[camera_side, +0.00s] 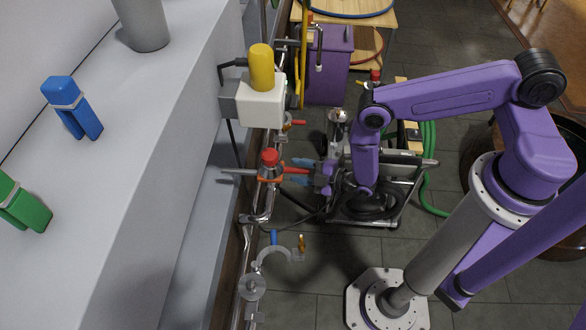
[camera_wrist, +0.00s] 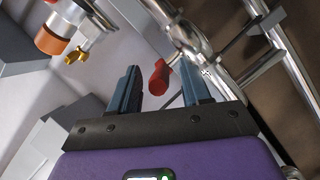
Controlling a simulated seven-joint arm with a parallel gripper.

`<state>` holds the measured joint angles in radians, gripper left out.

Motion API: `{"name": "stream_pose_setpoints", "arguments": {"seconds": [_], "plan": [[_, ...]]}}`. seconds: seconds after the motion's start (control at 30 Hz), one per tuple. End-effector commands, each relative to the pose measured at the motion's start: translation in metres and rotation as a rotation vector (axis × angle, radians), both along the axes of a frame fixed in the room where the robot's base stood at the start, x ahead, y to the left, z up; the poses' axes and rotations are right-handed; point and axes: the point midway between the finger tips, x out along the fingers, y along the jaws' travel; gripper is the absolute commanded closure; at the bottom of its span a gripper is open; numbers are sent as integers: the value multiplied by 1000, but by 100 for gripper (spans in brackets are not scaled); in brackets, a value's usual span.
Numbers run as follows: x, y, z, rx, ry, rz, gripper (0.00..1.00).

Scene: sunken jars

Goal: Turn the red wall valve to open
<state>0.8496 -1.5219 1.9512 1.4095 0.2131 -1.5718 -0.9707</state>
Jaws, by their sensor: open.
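A red lever handle (camera_side: 298,170) sticks out to the right from the pipework along the wall in the side view. Next to its inner end is a valve body with a red cap (camera_side: 270,157) and an orange ring. My gripper (camera_side: 292,172) is open at the handle, with one blue-grey finger on each side. In the wrist view the red handle (camera_wrist: 159,78) lies between the two finger tips of my gripper (camera_wrist: 160,68), with visible gaps on both sides. I cannot tell the handle's depth between the fingers. The handle's far end is partly hidden in the side view.
Shiny pipes (camera_wrist: 197,45) run close beyond the fingers. A white box with a yellow top (camera_side: 262,108) stands above the valve. Another red lever (camera_side: 297,123) and a blue one (camera_side: 274,238) sit along the pipe. A grey ledge (camera_side: 130,190) fills the left side.

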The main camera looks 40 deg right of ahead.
Motion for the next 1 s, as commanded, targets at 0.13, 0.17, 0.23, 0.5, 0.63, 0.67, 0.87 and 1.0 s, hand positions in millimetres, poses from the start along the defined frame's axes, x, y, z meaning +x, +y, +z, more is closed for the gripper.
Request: {"name": "stream_pose_setpoints", "arguments": {"seconds": [0.13, 0.17, 0.23, 0.5, 0.63, 0.67, 0.87, 1.0], "plan": [[14, 7, -4, 0, 0, -1, 53], [15, 8, -4, 0, -1, -1, 53], [19, 10, -5, 0, 0, 0, 53], [22, 11, -6, 0, 1, 1, 53], [22, 11, -6, -1, 1, 0, 56], [22, 11, -6, -1, 1, 0, 66], [22, 11, -6, -1, 1, 0, 100], [22, 11, -6, 0, 1, -4, 100]]}}
